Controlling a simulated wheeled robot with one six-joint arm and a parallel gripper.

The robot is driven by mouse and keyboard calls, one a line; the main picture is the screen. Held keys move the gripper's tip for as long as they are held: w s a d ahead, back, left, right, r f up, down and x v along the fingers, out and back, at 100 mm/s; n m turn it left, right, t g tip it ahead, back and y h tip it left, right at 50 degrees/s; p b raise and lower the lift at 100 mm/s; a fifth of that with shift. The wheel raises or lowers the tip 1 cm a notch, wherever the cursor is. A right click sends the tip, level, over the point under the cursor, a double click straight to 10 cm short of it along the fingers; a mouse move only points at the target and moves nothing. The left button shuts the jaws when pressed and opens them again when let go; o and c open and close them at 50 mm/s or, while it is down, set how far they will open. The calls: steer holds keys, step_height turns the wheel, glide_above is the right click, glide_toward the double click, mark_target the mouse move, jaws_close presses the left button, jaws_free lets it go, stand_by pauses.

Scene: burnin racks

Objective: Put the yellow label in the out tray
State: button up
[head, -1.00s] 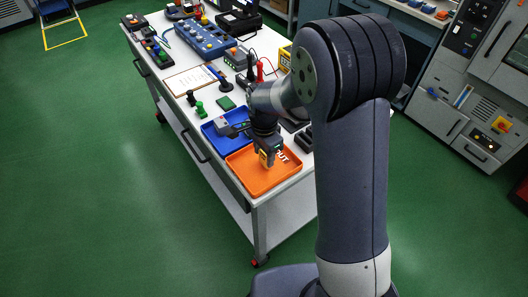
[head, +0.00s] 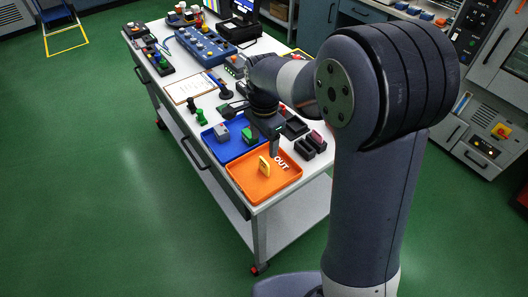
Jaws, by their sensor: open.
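The yellow label (head: 264,166) is in the orange out tray (head: 246,188), left of the white "OUT" lettering. It seems to stand on its edge, apart from my gripper. My gripper (head: 263,148) is open and is just behind the label, over the border between the orange tray and the blue tray (head: 211,145). Its fingers are dark and small in the picture, and my wrist hides part of the blue tray.
The blue tray holds a grey item (head: 221,132) and a green item. Dark bins (head: 309,146) stand right of the trays. A clipboard (head: 192,86), green pieces (head: 201,117) and a blue fixture (head: 205,46) are farther back. The orange tray's front is clear.

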mark_target(264, 161)
steer(key=shift+r, duration=1.7)
step_height(264, 161, down, 13)
steer(key=shift+s+r, duration=0.1)
step_height(264, 161, up, 3)
steer(key=shift+f, duration=0.15)
steer(key=shift+r, duration=0.7)
